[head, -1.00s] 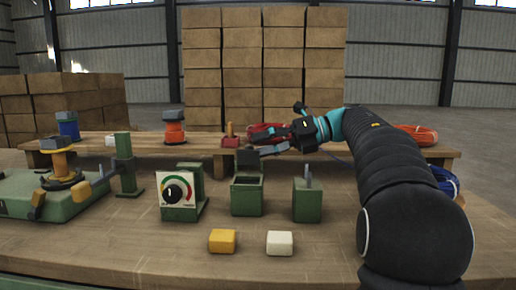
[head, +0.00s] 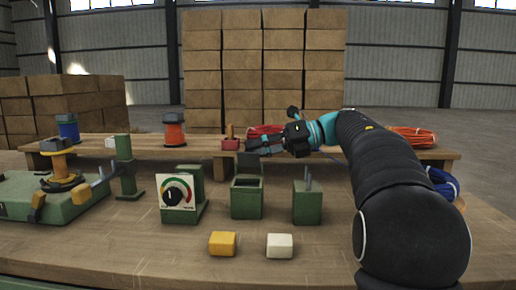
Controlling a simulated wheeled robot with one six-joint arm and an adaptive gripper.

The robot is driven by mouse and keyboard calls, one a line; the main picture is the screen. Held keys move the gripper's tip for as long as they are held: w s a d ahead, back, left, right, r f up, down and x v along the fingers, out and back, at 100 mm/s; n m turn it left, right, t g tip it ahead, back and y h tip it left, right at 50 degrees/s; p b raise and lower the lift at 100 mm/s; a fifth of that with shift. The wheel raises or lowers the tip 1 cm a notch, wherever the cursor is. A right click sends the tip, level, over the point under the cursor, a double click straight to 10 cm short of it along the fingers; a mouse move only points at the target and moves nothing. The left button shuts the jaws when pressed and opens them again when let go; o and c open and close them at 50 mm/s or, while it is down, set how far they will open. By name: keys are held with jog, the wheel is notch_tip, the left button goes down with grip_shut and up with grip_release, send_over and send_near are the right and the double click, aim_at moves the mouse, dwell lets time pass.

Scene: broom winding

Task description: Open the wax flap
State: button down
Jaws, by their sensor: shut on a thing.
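The wax box (head: 246,205) is a small green open-topped box in the middle of the table. Its dark flap (head: 248,165) stands raised at the back edge, and the box's opening shows from above. My gripper (head: 257,147) reaches in from the right, behind the box. Its fingers are at the flap's top edge and appear shut on it. The exact contact is small and partly hidden.
A green dial box (head: 178,195) stands to the left and a green slotted block (head: 307,203) to the right. Yellow (head: 222,243) and white (head: 279,245) blocks lie in front. A raised shelf (head: 205,147) with spools and wire coils runs behind.

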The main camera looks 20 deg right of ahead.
jog(key=shift+w+d+f+m+g+y+p, duration=0.15)
jog(key=shift+w+f+m+g+y+p, duration=0.15)
jog(key=shift+m+p, duration=0.7)
jog(key=shift+w+d+f+m+g+y+p, duration=0.1)
jog(key=shift+w+f+m+g+y+p, duration=0.3)
jog(key=shift+m+p, duration=0.55)
jog(key=shift+w+d+f+m+g+y+p, duration=0.15)
jog(key=shift+w+m+p, duration=0.25)
jog(key=shift+m+p, duration=0.6)
jog(key=c, duration=1)
grip_release()
jog(key=shift+c, duration=0.2)
jog(key=shift+r, duration=0.15)
